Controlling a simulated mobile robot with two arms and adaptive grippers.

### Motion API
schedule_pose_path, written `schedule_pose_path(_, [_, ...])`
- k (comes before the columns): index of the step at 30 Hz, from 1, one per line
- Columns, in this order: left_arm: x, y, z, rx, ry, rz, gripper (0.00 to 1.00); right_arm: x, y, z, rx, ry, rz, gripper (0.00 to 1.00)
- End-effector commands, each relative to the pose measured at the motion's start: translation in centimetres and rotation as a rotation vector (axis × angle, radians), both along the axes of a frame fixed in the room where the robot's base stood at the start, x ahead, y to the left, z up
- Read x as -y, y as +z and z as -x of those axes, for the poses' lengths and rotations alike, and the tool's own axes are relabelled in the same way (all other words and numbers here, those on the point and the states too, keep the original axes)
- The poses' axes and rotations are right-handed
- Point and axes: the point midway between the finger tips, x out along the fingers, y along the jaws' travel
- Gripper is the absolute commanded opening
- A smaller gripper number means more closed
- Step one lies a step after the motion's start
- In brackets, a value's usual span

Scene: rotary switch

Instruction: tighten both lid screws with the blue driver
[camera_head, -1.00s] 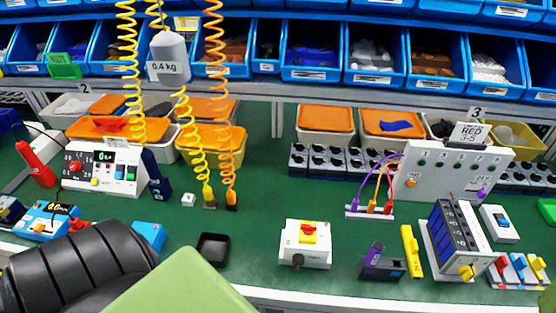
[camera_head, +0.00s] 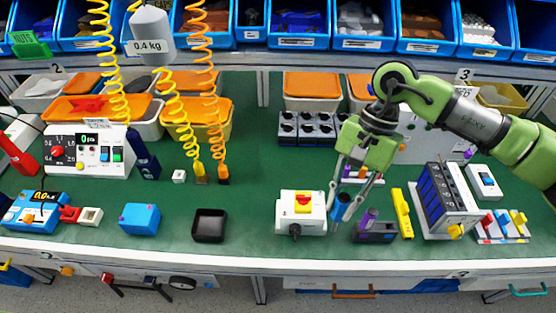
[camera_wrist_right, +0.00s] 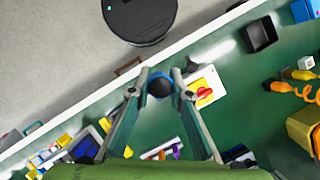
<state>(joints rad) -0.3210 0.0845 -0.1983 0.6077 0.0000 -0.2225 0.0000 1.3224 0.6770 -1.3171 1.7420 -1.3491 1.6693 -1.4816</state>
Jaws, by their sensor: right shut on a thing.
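My right gripper (camera_head: 343,208) comes in from the right and points down over the bench, just right of the white switch box (camera_head: 287,212). It is shut on the blue driver (camera_head: 341,208); the driver's round blue end shows between the fingertips in the right wrist view (camera_wrist_right: 160,86). The driver's tip is hidden or too small to make out. The switch box has a red and yellow rotary knob (camera_head: 303,202) on its lid and a dark fitting at the front. The lid screws are too small to make out. My left gripper is not in view.
A black holder (camera_head: 374,236) with a purple-handled tool and a yellow tool (camera_head: 401,213) stand just right of the gripper. A breaker block (camera_head: 446,200) is farther right. A black tray (camera_head: 209,225) lies to the left, with clear green mat between it and the box.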

Motion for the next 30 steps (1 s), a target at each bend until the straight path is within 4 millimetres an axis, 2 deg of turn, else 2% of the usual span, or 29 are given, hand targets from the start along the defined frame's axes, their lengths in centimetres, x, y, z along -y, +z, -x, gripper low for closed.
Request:
schedule_pose_path(1, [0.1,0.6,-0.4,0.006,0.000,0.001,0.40,-1.5,0.5,-0.5,-0.004,-0.092,-0.006,0.00])
schedule_pose_path(6, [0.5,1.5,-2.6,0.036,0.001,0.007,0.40,-5.5,1.7,-2.3,-0.003,-0.415,-0.004,0.00])
schedule_pose_path(9, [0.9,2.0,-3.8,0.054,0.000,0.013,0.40,-7.4,2.5,-3.2,-0.002,-0.590,-0.005,0.00])
schedule_pose_path(12, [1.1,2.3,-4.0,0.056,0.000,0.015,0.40,-8.9,3.2,-4.0,-0.001,-0.742,-0.002,0.00])
schedule_pose_path(19, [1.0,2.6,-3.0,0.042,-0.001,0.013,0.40,-10.7,4.0,-5.1,0.000,-0.952,0.003,0.00])
schedule_pose_path(30, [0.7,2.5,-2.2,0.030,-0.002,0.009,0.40,-10.8,4.1,-5.3,0.000,-0.988,0.005,0.00])
